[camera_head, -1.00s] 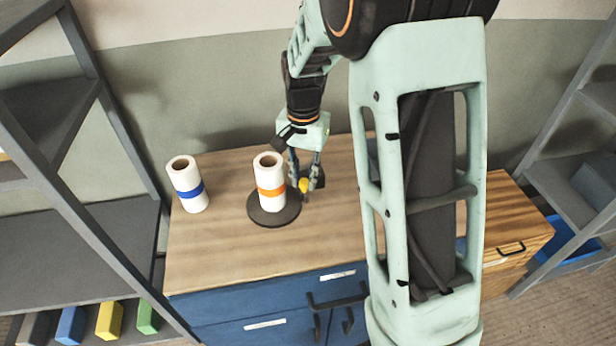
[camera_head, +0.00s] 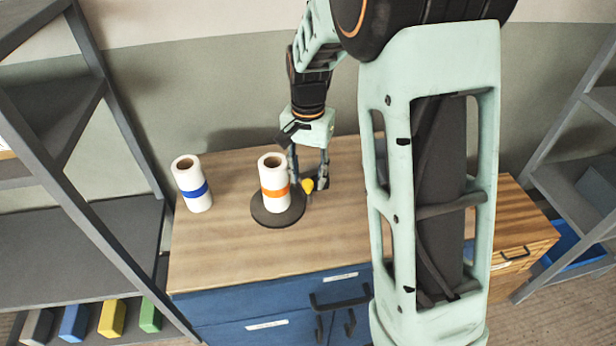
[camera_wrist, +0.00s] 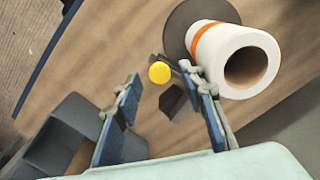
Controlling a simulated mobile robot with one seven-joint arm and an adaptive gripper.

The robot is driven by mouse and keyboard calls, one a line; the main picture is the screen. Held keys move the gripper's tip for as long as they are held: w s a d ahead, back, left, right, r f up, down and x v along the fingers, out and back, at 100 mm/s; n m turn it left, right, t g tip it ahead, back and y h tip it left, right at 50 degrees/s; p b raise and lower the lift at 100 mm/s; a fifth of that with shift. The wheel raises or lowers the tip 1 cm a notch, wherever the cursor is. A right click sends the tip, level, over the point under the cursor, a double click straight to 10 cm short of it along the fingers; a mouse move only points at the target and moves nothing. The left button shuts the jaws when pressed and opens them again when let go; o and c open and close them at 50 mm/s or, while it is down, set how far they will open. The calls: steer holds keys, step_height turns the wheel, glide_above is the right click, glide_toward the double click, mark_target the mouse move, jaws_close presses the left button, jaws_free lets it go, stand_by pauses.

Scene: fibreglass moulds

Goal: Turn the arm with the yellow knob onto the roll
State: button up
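A white roll with an orange band (camera_head: 274,187) stands upright on a dark round base (camera_head: 284,219) on the wooden top. In the wrist view the roll (camera_wrist: 236,60) is at the upper right. The yellow knob (camera_head: 307,186) is just right of the roll. In the wrist view the knob (camera_wrist: 159,72) sits on a short dark arm (camera_wrist: 166,63) that points toward the roll. My gripper (camera_head: 309,181) reaches down at the knob. In the wrist view the gripper (camera_wrist: 160,82) is open, with the knob between its fingertips and gaps at both sides.
A second white roll with a blue band (camera_head: 193,184) stands to the left on the cabinet top (camera_head: 225,250). Shelves stand at the left (camera_head: 60,240) and right (camera_head: 570,180). The wooden top's front left is clear.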

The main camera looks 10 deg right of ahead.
step_height(320, 180, up, 11)
stand_by(0.3)
steer(key=shift+c, duration=1.1)
steer(key=s+d+f+m+y, duration=0.1)
steer(key=d+m, duration=0.1)
steer(key=d+f+m+g+y, duration=0.1)
steer(key=d+m, duration=0.1)
steer(key=s+d+f+m+y+b, duration=0.1)
steer(key=d+f+m, duration=0.1)
steer(key=d, duration=0.1)
steer(key=shift+s+m+y, duration=0.3)
steer(key=shift+m+y, duration=0.1)
jaws_close()
steer(key=d+m+t+y, duration=0.2)
steer(key=d+m+y, duration=0.2)
steer(key=d+m, duration=0.3)
steer(key=a+r+x, duration=0.1)
steer(key=a+x, duration=0.1)
steer(key=x, duration=1)
steer(key=shift+w+a+m+t+p, duration=0.25)
steer(key=shift+w+m+t+p, duration=0.05)
steer(key=shift+w+p, duration=0.15)
